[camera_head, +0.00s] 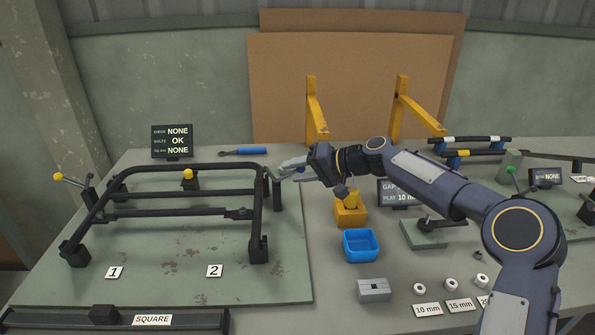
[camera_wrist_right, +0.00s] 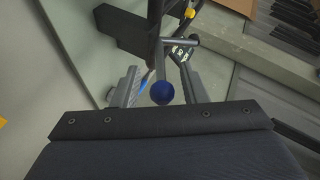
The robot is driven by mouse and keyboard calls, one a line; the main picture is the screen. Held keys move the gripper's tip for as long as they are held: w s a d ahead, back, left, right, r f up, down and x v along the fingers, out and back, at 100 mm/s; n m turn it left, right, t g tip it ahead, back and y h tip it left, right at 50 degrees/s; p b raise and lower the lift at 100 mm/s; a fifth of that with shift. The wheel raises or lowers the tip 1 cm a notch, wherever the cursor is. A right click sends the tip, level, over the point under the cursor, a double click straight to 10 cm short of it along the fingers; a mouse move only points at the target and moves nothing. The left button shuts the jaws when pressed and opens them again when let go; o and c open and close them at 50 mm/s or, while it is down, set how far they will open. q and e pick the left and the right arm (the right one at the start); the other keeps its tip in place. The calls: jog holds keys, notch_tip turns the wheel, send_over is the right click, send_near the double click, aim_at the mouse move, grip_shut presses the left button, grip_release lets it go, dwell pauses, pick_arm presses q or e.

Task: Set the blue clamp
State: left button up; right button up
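The blue clamp shows in the right wrist view as a round dark-blue knob (camera_wrist_right: 161,93) on a dark lever. In the head view it is at the right rear corner of the black tube frame (camera_head: 187,211), mostly hidden by my gripper. My right gripper (camera_head: 284,170) reaches in from the right at that corner. In the wrist view its two fingers stand apart, one on each side of the blue knob (camera_wrist_right: 160,85), with gaps visible on both sides. My left gripper is not in view.
Yellow-knobbed clamps (camera_head: 58,177) stand at the frame's left and rear. A blue-handled tool (camera_head: 243,151) lies behind the frame. Yellow (camera_head: 350,213) and blue (camera_head: 361,245) bins stand below my right arm.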

jog(key=v, duration=0.7)
jog(key=shift+s+d, duration=0.2)
jog(key=shift+d, duration=0.1)
jog(key=shift+r, duration=0.1)
jog(key=s+d+r+h+p, duration=0.2)
jog(key=s+d+h+p, duration=0.2)
jog(key=s, duration=1.1)
jog(key=s+d+r+h+p, duration=0.1)
jog(key=s+d+h+p, duration=0.25)
jog(key=s, duration=1.05)
jog(key=s+d+f+m+p, duration=0.1)
jog(key=s+f, duration=0.4)
jog(key=s, duration=0.6)
jog(key=shift+d+h+p, duration=0.4)
jog(key=shift+h, duration=0.05)
